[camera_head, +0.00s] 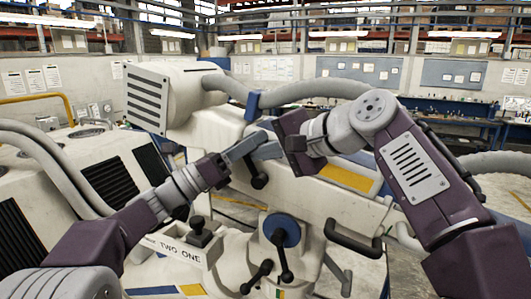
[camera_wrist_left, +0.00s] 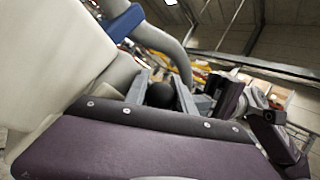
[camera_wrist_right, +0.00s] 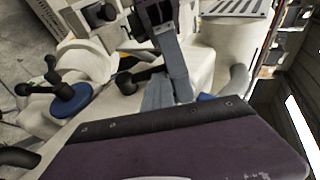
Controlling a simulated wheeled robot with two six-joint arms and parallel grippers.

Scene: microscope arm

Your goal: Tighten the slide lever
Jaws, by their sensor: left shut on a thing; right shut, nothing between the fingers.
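The slide lever, a short black lever with a round knob (camera_head: 258,181), hangs from the side of the white microscope arm (camera_head: 335,195). My left gripper (camera_head: 248,147) comes in from the left with its grey fingers at the top of this lever. In the left wrist view a dark round knob (camera_wrist_left: 161,95) sits between the two grey fingers, which are shut on it. In the right wrist view the lever (camera_wrist_right: 138,79) shows beside the fingers. My right gripper (camera_head: 270,151) is shut and empty, close to the left fingertips. The overlapping fingers hide the lever's top.
A blue-hubbed lever (camera_head: 281,229) with black handles stands below. A black knob on a block (camera_head: 199,231), a small black lever (camera_head: 258,275) and a black loop handle (camera_head: 352,240) are nearby. A thick grey hose (camera_head: 312,91) runs behind. Both arms crowd the space around the lever.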

